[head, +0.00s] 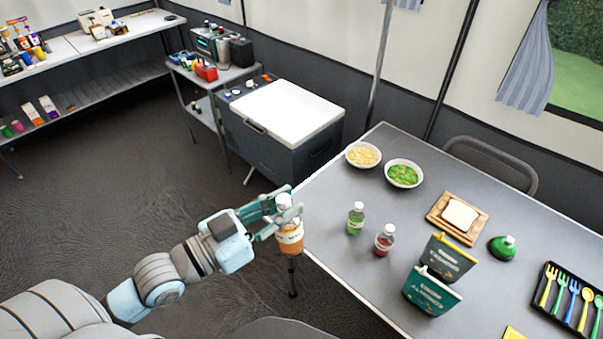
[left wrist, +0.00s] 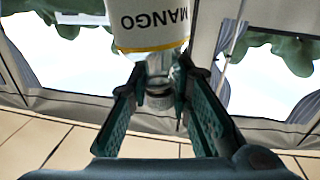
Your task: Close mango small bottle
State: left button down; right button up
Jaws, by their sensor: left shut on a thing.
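The mango small bottle (head: 290,240) is orange with a pale label and hangs roughly upright off the table's left edge. Its white cap (head: 284,201) shows at the top; I cannot tell how tightly it sits. My left gripper (head: 281,218) is shut on the bottle's upper part. In the left wrist view the bottle (left wrist: 150,22) appears upside down with the word MANGO readable, and its neck lies between the fingers (left wrist: 160,100). My right gripper is not in view.
A white-topped cooler (head: 290,112) stands behind. Its near left corner area is clear.

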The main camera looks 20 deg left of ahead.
pick_arm(q)
jog(key=w+d+r+m+g+h, duration=0.1)
jog(key=d+m+g+h, duration=0.7)
jog(key=d, duration=1)
jog(key=shift+r+g, duration=0.4)
jog(key=shift+g, duration=0.3)
jog(key=shift+a, duration=0.1)
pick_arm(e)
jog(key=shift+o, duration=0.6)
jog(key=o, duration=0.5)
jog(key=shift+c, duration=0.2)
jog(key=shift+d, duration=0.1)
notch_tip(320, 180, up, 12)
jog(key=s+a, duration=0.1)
